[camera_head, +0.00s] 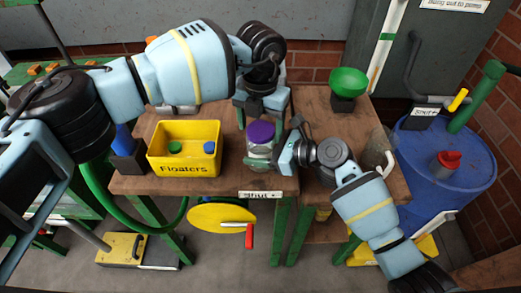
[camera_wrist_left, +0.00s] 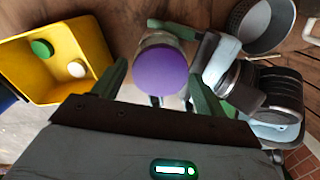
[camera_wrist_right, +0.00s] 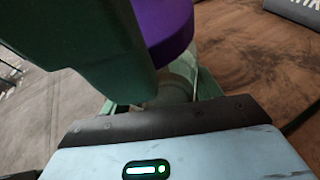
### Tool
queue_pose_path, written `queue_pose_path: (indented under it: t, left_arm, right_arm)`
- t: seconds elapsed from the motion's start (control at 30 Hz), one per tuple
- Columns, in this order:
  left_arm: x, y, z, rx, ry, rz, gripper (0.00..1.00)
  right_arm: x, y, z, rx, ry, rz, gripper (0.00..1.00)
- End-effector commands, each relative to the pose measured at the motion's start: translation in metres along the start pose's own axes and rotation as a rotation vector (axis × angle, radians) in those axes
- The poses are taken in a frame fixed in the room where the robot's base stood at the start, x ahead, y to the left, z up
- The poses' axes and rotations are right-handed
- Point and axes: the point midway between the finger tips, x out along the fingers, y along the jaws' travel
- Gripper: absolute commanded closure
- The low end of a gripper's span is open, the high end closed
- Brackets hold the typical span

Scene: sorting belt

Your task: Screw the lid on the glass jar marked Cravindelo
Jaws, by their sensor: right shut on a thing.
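The glass jar (camera_head: 260,152) stands on the wooden bench with a purple lid (camera_head: 260,132) on its top. Its marking is not readable. My right gripper (camera_head: 282,155) comes from the right and is shut on the jar below the lid; in the right wrist view its green fingers flank the glass (camera_wrist_right: 178,82) under the purple lid (camera_wrist_right: 163,25). My left gripper (camera_head: 260,113) is above the jar, pointing down. In the left wrist view its fingers (camera_wrist_left: 158,88) are spread, with the purple lid (camera_wrist_left: 160,72) between and beyond them. I cannot tell how tightly the lid sits.
A yellow bin marked Floaters (camera_head: 184,170) stands left of the jar, holding a green and a blue round piece. A green bowl (camera_head: 348,82) is at the back right. A mesh cup (camera_head: 380,147) stands near the right edge, before a blue barrel (camera_head: 445,165).

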Motion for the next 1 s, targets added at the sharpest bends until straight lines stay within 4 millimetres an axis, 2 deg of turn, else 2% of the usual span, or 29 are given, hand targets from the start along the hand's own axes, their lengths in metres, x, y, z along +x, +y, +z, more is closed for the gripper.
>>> queue_pose_path:
  t: [0.03,0.3,0.67,0.77,1.0]
  left_arm:
    - [0.0000,-0.0002,0.0000,0.000,0.000,0.000,0.35]
    - [-0.0002,-0.0001,0.0000,0.000,0.000,0.000,0.68]
    - [-0.0003,-0.0001,0.0000,0.039,0.000,0.000,0.70]
    - [-0.0002,-0.0002,0.0000,0.146,0.000,0.000,0.70]
    - [0.0000,-0.0003,0.0001,0.531,0.000,0.000,0.70]
  right_arm:
    - [0.0001,0.0001,-0.0006,0.000,0.001,0.000,1.00]
    - [0.0001,0.0001,-0.0006,0.000,0.001,0.000,1.00]
    - [0.0001,0.0001,-0.0006,0.000,0.001,0.000,1.00]
    - [0.0001,0.0001,-0.0005,0.000,0.001,0.000,1.00]
    - [0.0001,0.0000,-0.0006,0.000,0.001,0.000,1.00]
